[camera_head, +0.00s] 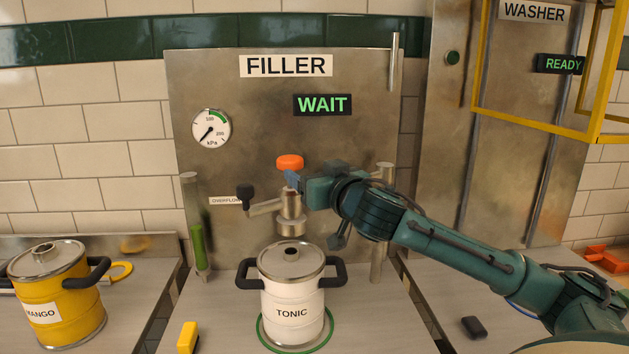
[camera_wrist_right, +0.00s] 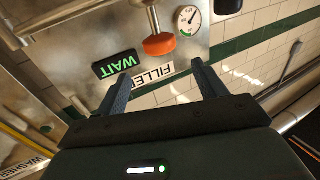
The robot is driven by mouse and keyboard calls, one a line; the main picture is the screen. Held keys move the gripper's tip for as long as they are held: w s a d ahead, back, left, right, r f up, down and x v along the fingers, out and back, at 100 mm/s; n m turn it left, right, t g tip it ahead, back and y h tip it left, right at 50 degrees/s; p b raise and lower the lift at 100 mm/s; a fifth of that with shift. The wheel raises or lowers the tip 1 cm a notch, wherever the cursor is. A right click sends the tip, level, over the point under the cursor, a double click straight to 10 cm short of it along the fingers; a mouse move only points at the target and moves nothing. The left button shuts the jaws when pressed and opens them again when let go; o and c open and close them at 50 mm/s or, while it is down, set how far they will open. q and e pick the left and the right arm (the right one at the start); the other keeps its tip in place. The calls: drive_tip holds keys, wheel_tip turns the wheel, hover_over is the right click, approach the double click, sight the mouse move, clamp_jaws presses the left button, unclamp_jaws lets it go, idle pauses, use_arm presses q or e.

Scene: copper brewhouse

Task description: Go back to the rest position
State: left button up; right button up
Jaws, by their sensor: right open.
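My right gripper (camera_head: 292,182) is in front of the filler panel (camera_head: 350,200), just below the orange mushroom button (camera_head: 289,162) in the head view. The jaws are open and empty. In the right wrist view the two fingers (camera_wrist_right: 163,72) are apart, and the orange button (camera_wrist_right: 160,44) lies beyond them, not between them. I cannot tell the exact gap to it. A white keg labelled TONIC (camera_head: 292,312), with black handles and a lid, stands upright under the filler nozzle (camera_head: 291,215). My left gripper is not in view.
The filler display reads WAIT (camera_head: 322,105). The washer, with a READY display (camera_head: 562,64) and yellow frame (camera_head: 540,124), stands right. A yellow MANGO keg (camera_head: 62,300) stands left. A yellow block (camera_head: 187,337) and dark block (camera_head: 473,327) lie on the counter, with an orange object (camera_head: 606,259) far right.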

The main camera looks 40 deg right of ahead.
drive_tip(key=shift+s, duration=0.1)
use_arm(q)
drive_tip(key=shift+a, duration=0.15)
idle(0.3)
